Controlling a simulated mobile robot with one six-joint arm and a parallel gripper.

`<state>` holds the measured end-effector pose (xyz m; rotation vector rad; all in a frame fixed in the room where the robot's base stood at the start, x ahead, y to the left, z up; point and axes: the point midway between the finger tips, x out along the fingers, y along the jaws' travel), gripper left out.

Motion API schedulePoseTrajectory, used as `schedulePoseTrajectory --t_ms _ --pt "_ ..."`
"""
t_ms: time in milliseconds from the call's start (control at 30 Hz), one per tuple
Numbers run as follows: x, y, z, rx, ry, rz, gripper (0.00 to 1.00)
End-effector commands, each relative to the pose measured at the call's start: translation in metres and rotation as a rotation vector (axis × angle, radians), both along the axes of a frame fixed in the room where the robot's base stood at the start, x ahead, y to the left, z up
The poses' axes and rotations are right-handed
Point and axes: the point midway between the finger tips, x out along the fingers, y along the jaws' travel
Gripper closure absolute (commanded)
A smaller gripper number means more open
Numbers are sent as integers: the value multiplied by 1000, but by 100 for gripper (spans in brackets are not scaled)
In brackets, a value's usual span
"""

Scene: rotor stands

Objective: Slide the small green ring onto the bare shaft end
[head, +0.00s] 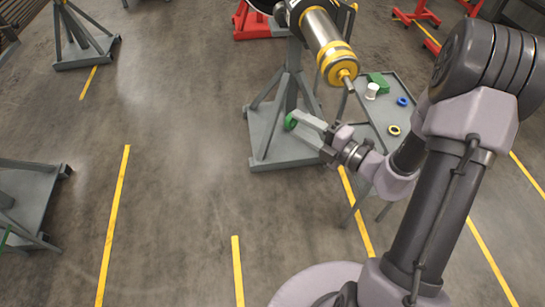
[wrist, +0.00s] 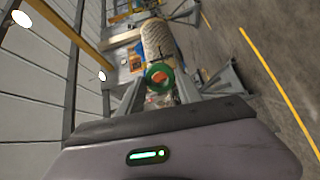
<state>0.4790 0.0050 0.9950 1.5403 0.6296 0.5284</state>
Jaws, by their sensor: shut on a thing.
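The small green ring (head: 290,121) is at the tips of my gripper (head: 298,120), which is shut on it. In the wrist view the ring (wrist: 153,69) stands upright between the fingertips, its hole facing the camera with something orange seen through it. The bare shaft end (head: 349,84) is a short metal stub at the near end of the rotor (head: 323,35), which has a steel body and yellow bands. In the head view the ring is left of and below the stub, clearly apart from it. I cannot make out the shaft end in the wrist view.
A grey table (head: 377,147) right of the rotor carries a green block (head: 379,79), a white cylinder (head: 372,91), a blue ring (head: 402,101) and a yellow ring (head: 393,130). The grey rotor stand (head: 263,130) is behind my gripper.

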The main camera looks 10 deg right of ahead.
Motion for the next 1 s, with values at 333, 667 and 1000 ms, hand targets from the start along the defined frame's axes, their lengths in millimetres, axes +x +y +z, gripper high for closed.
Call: schedulePoseTrajectory --t_ms 333,667,1000 --pt "10 -150 6 15 -33 -620 94" --pt "13 -171 5 14 -40 -704 94" --pt "37 -170 6 15 -41 -702 94"
